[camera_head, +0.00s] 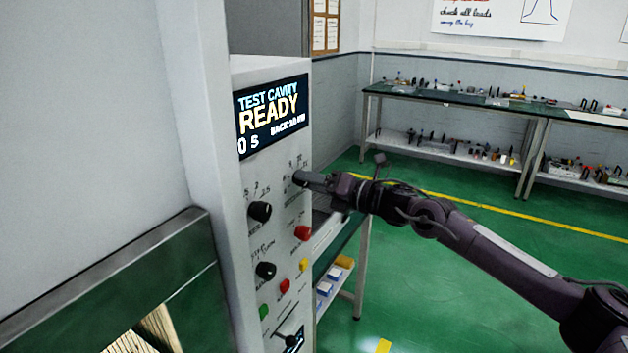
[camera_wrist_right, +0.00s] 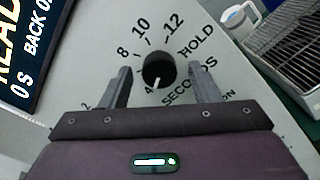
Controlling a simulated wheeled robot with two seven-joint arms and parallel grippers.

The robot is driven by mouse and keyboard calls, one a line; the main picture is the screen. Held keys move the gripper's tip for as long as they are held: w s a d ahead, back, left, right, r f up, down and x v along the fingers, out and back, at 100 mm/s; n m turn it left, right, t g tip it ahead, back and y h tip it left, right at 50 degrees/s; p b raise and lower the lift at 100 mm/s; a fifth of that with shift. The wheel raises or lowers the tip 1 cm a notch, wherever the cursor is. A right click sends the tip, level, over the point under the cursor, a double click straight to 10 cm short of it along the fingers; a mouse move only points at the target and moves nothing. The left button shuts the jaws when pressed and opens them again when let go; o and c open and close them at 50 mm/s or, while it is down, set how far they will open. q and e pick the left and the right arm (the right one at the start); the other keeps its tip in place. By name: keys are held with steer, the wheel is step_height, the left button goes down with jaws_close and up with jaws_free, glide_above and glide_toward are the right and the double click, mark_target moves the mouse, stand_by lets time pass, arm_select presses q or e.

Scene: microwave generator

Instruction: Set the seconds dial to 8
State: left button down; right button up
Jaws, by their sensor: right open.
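The seconds dial (camera_wrist_right: 158,70) is a round black knob on the light panel, with 8, 10, 12 and HOLD printed around it. A small white mark shows at its lower edge in the right wrist view; I cannot tell exactly which number it points to. My right gripper (camera_wrist_right: 161,86) is open, one finger on each side of the knob; contact cannot be told. The display (camera_head: 272,116) reads TEST CAVITY READY, 0 S. My left gripper is out of view.
Two other black knobs, an upper one (camera_head: 260,211) and a lower one (camera_head: 265,270), sit left on the panel. A red button (camera_head: 302,233) is just below my right gripper. Benches with small items stand far back right; green floor between is open.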

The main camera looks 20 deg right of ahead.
steer(key=c, duration=1)
steer(key=m, duration=1.7)
steer(key=shift+m+b, duration=0.3)
